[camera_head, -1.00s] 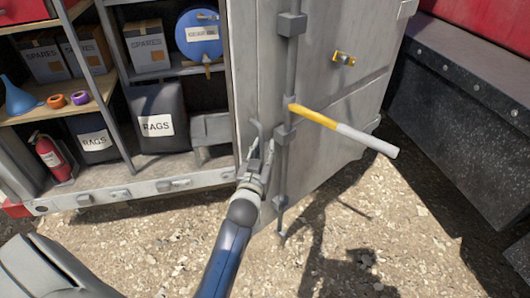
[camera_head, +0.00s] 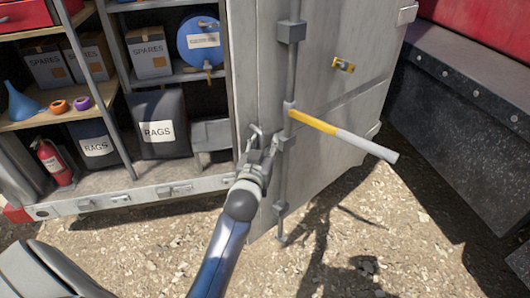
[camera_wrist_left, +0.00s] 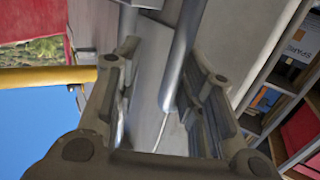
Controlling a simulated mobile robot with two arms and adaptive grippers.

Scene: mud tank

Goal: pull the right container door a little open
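The grey container door (camera_head: 330,110) stands swung out on the right of the open shelves. A vertical lock rod (camera_head: 292,75) runs down it, with a yellow and white lever handle (camera_head: 340,135) sticking out to the right. My left gripper (camera_head: 264,137) is open at the door's left part, left of the rod and below the handle's root. In the left wrist view, the open fingers (camera_wrist_left: 165,85) show the rod (camera_wrist_left: 188,50) in the gap between them; I cannot tell whether they touch it. The yellow handle (camera_wrist_left: 45,76) is at the left there. My right gripper is not in view.
The shelves hold spares boxes (camera_head: 148,48), a blue drum (camera_head: 200,38), a rags bag (camera_head: 158,125) and a fire extinguisher (camera_head: 52,160). A dark metal body (camera_head: 460,130) stands right of the door. The gravel ground (camera_head: 345,240) in front is clear.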

